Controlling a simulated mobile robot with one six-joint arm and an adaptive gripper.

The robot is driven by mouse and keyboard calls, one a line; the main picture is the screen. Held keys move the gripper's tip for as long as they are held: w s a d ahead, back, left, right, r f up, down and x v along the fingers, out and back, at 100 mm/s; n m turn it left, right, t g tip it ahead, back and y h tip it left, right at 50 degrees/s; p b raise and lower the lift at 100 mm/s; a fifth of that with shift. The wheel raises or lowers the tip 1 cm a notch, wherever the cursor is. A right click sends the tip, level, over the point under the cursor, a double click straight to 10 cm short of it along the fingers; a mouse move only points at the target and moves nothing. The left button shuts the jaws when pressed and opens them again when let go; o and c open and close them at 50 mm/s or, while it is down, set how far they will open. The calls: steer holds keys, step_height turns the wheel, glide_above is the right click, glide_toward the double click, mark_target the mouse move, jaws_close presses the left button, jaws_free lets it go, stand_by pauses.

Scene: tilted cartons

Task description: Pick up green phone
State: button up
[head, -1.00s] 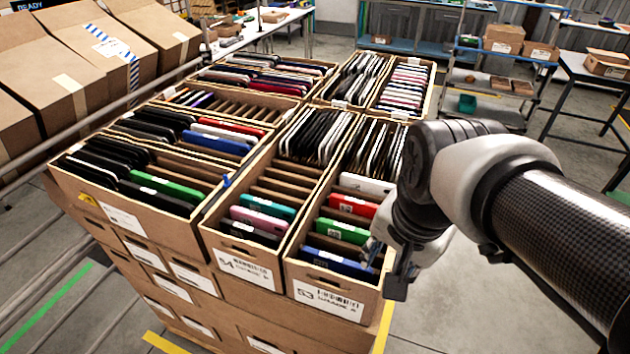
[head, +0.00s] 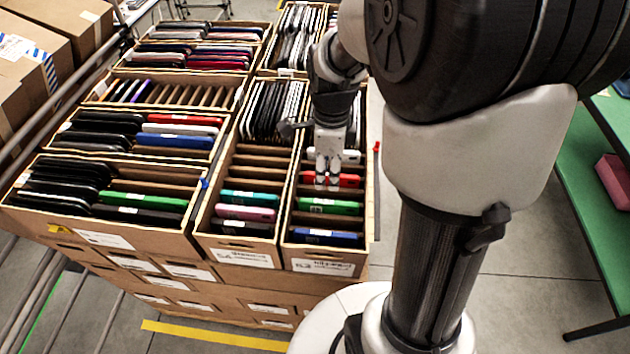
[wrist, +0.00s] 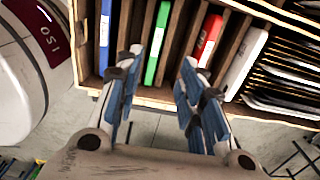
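A green phone (head: 330,206) stands in a slot of the front right carton (head: 318,266), between a red phone (head: 345,180) and a blue phone (head: 330,238). In the wrist view the green phone (wrist: 157,42) shows between my spread fingers, with the blue phone (wrist: 104,35) to its left and the red phone (wrist: 209,40) to its right. My gripper (head: 327,184) is open and empty above this carton; its fingers (wrist: 163,60) have blue pads. In the head view the fingertips overlap the red phone. I cannot tell their height above the phones.
Another green phone (head: 146,201) lies in the left carton, and a teal phone (head: 250,198) in the middle one. Cardboard dividers and a white phone (wrist: 243,62) are close to my fingers. Dark phones are packed behind.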

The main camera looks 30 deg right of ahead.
glide_above(329, 202)
steer(key=f, duration=0.3)
steer(key=w+f, duration=0.1)
steer(key=f, duration=0.1)
steer(key=shift+b, duration=0.3)
steer(key=shift+s+f+b, duration=0.25)
steer(key=shift+f, duration=1.05)
steer(key=shift+s+f+b, duration=0.2)
steer(key=shift+f+b, duration=0.05)
steer(key=shift+f, duration=1.05)
steer(key=shift+c, duration=0.2)
jaws_close()
